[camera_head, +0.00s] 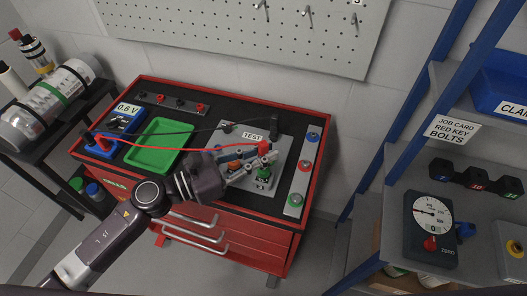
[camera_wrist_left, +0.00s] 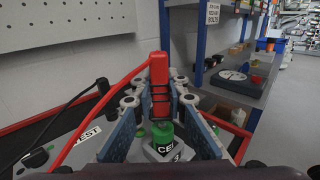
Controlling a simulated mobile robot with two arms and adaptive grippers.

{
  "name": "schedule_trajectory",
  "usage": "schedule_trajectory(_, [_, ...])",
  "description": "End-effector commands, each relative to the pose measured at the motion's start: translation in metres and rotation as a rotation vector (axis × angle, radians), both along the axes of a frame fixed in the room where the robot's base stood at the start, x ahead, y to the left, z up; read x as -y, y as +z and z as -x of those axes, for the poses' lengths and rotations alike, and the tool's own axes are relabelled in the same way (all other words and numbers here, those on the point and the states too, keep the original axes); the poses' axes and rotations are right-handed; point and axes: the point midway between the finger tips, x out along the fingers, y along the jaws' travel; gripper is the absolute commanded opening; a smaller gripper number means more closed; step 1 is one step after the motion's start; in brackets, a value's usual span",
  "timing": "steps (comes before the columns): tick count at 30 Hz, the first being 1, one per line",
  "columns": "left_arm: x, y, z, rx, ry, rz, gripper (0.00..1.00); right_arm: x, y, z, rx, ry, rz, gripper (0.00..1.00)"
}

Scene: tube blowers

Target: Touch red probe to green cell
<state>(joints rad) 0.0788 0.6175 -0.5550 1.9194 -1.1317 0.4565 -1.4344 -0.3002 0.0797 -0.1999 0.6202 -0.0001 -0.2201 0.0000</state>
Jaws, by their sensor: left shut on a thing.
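My left gripper (camera_head: 262,161) is shut on the red probe (camera_head: 264,146) over the grey test board (camera_head: 273,135). In the left wrist view the red probe (camera_wrist_left: 159,68) stands upright between the fingers. The green cell (camera_wrist_left: 163,137) sits just below it in a grey holder, its label partly reading "CE". The green cell also shows in the head view (camera_head: 263,175), close under the fingers. I cannot tell whether the probe tip touches the cell. A red lead runs from the probe to the blue meter (camera_head: 121,123), whose display reads 0.6 V. My right gripper is not in view.
A black probe (camera_head: 275,131) stands at the back of the test board, with a black lead. An orange cell (camera_head: 235,165) is beside the gripper. A green tray (camera_head: 158,144) lies left. A grey strip (camera_head: 304,170) with coloured buttons lies right. Blue-framed shelving stands right.

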Motion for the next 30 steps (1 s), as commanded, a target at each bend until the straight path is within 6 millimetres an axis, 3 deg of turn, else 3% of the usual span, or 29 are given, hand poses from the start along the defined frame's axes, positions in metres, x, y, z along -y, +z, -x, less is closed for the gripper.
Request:
schedule_trajectory(21, [0.0,0.041,-0.001,0.003,0.001,0.002,0.0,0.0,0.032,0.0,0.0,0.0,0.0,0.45])
schedule_trajectory(30, [0.0,0.045,-0.001,0.003,0.001,0.002,0.0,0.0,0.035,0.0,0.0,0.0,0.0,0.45])
